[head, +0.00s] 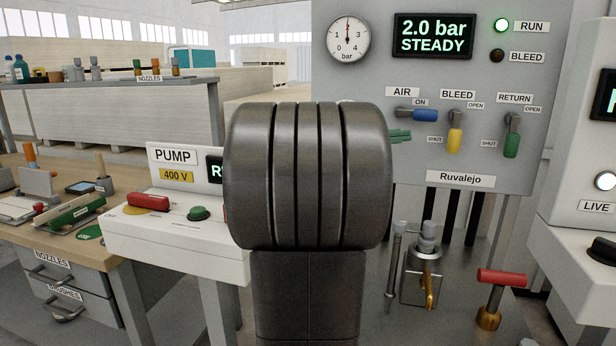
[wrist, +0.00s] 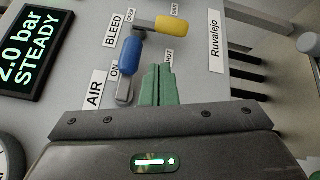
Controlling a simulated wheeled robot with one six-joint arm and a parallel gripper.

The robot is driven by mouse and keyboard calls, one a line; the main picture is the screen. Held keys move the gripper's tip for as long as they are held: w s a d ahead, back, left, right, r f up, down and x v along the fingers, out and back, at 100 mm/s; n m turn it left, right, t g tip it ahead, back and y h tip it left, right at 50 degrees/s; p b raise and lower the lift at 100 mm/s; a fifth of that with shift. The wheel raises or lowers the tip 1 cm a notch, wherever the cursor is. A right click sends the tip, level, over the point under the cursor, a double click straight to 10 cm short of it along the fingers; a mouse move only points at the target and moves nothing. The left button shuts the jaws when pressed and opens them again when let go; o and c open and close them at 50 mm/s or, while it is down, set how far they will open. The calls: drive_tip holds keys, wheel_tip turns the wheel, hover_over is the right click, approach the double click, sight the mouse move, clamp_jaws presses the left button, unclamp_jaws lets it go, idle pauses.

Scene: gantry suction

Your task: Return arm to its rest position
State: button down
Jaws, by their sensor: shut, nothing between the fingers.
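My gripper's green fingers (wrist: 158,86) are shut and empty in the wrist view, in front of the grey valve panel (wrist: 205,65). In the head view the fingertips (head: 400,136) poke out at the right of my dark arm, which hides the rest of the gripper. They are just below the blue AIR lever (head: 425,115), which lies sideways at ON. The yellow BLEED lever (head: 454,140) and green RETURN lever (head: 511,145) hang down at SHUT. I cannot tell how far the fingers are from the panel.
The PUMP box (head: 150,235) stands left of my arm. A red-handled valve (head: 501,278) stands low right. A workbench (head: 110,255) with tools is at far left.

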drive_tip(key=w+m+y+p, duration=0.1)
drive_tip(key=y+p, duration=0.2)
drive_tip(key=p, duration=0.3)
drive_tip(key=a+m+y+p, duration=0.1)
drive_tip(key=m+y+p, duration=0.1)
drive_tip(key=y+p, duration=0.2)
drive_tip(key=w+m+y+p, duration=0.1)
drive_tip(key=m+y+p, duration=0.1)
drive_tip(key=p, duration=0.6)
drive_tip(key=shift+w+a+r+y, duration=0.25)
drive_tip(key=shift+w+y, duration=0.1)
drive_tip(key=shift+y, duration=0.45)
drive_tip(key=shift+a+f+m, duration=0.1)
drive_tip(key=shift+m, duration=0.2)
drive_tip(key=shift+f+b, duration=0.2)
drive_tip(key=shift+b, duration=0.3)
